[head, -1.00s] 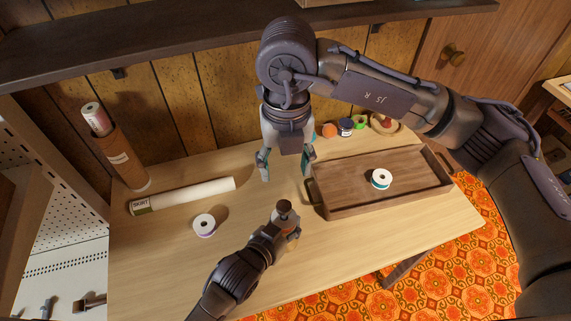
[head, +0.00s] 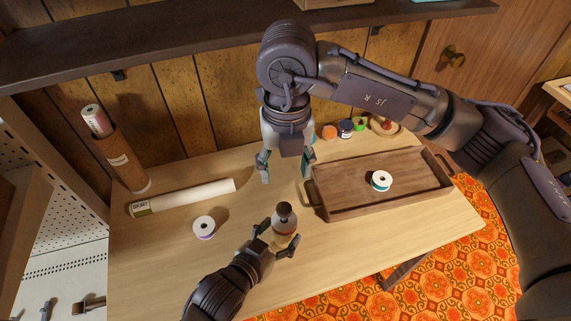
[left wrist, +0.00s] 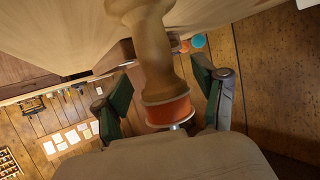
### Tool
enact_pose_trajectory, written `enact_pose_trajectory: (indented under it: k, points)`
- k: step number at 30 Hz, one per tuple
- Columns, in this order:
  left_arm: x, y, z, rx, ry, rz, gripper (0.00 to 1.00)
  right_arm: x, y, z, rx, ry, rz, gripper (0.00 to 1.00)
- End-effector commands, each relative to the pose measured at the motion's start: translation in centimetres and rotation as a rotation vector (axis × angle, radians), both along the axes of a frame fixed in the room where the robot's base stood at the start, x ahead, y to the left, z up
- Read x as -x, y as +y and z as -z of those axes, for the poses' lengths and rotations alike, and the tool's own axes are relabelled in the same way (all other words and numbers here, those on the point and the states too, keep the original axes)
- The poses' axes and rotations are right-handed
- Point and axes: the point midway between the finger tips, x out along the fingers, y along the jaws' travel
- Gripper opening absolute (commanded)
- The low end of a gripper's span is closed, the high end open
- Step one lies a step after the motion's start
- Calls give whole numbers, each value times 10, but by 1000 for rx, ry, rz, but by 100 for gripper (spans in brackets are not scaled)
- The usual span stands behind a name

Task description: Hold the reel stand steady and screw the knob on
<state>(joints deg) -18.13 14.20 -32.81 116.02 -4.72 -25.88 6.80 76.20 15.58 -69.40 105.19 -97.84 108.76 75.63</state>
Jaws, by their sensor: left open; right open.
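The reel stand (head: 284,224) stands upright on the table, left of the tray. It has a dark brown round top (head: 285,209); I cannot tell whether this is the knob. My left gripper (head: 279,240) is open, with its fingers on either side of the stand's lower part. In the left wrist view the turned wooden post (left wrist: 153,55) and its orange-red band (left wrist: 168,111) lie between the spread fingers (left wrist: 168,98), with gaps visible at both sides. My right gripper (head: 286,168) is open and empty, pointing down behind the stand.
A wooden tray (head: 340,209) holding a white-and-teal spool (head: 381,180) is at the right. A white spool (head: 204,227) and a pale roll (head: 190,195) lie at the left. Several coloured spools stand at the back near the wall. The table's front left is clear.

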Motion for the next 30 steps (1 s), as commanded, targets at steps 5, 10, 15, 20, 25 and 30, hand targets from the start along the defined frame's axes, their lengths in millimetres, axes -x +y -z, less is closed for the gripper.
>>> enact_pose_trajectory:
  k: [5,10,15,20,25,30]
  points:
    - [31,19,-14,-1,2,1,71,0,0,0,0,0,0,61]
    - [49,31,-23,-1,2,0,71,0,0,0,0,0,0,61]
    - [55,35,-27,-1,1,0,71,0,0,0,0,0,0,61]
    - [55,35,-27,0,0,0,71,0,0,0,0,0,0,61]
    - [54,35,-27,0,0,0,71,0,0,0,0,0,0,61]
    - [54,35,-27,0,0,0,71,0,0,0,0,0,0,61]
